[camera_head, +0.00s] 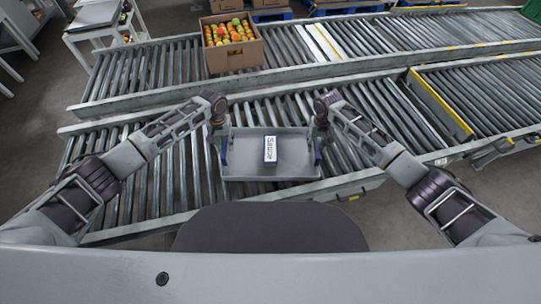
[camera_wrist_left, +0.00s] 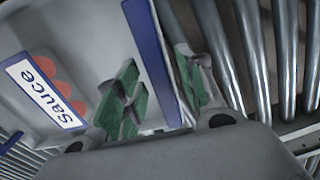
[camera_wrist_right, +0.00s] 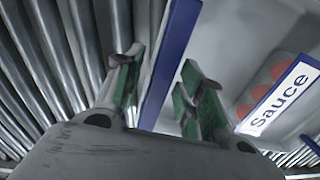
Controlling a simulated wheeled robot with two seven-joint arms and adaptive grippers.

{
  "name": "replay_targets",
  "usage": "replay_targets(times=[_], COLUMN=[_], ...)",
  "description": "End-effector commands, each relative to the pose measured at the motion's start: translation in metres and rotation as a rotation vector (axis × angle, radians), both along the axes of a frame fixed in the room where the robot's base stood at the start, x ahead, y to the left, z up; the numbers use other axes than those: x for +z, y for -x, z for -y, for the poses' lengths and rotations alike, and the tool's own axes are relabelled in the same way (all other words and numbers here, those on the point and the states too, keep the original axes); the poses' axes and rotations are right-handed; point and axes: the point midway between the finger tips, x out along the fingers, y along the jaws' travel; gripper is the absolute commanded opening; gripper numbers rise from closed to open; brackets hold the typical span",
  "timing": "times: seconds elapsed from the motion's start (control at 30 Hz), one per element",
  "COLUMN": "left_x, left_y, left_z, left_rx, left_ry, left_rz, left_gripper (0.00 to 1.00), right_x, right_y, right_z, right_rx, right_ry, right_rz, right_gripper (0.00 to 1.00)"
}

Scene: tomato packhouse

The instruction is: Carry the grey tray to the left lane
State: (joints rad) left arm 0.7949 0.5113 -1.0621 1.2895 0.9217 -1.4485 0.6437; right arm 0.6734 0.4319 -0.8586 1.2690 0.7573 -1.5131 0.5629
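The grey tray (camera_head: 240,165) sits on the near roller conveyor in front of me in the head view. A carton with a white "Sauce" label (camera_head: 270,149) is in it; the label also shows in both wrist views (camera_wrist_left: 45,92) (camera_wrist_right: 283,97). My left gripper (camera_head: 221,140) is at the tray's left end. In the left wrist view its green-padded fingers (camera_wrist_left: 160,95) stand apart on either side of the blue-edged end wall. My right gripper (camera_head: 318,138) straddles the right end wall likewise, fingers apart (camera_wrist_right: 158,95). Gaps show between pads and wall.
A cardboard box of tomatoes (camera_head: 234,57) stands on the far conveyor (camera_head: 150,75). A yellow-edged divider (camera_head: 440,102) crosses the near conveyor on the right. Rollers left of the tray (camera_head: 180,170) are bare beneath my left arm. A white table (camera_head: 95,17) stands at back left.

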Motion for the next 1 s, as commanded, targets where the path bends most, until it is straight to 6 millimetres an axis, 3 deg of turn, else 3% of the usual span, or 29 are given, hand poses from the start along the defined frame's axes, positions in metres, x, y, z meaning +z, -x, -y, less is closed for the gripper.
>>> replay_targets(times=[0.7, 1.0], left_x=[0.095, 0.11], left_y=[-0.001, 0.0], left_z=[-0.001, -0.001], left_rx=[0.001, 0.001], left_ry=[-0.001, -0.001], left_rz=[0.002, 0.0], left_gripper=[0.39, 0.39], right_x=[0.0, 0.0], right_y=[0.0, 0.0], right_z=[0.0, 0.0], right_rx=[0.0, 0.0], right_ry=[0.0, 0.0], right_rz=[0.0, 0.0], right_gripper=[0.39, 0.39])
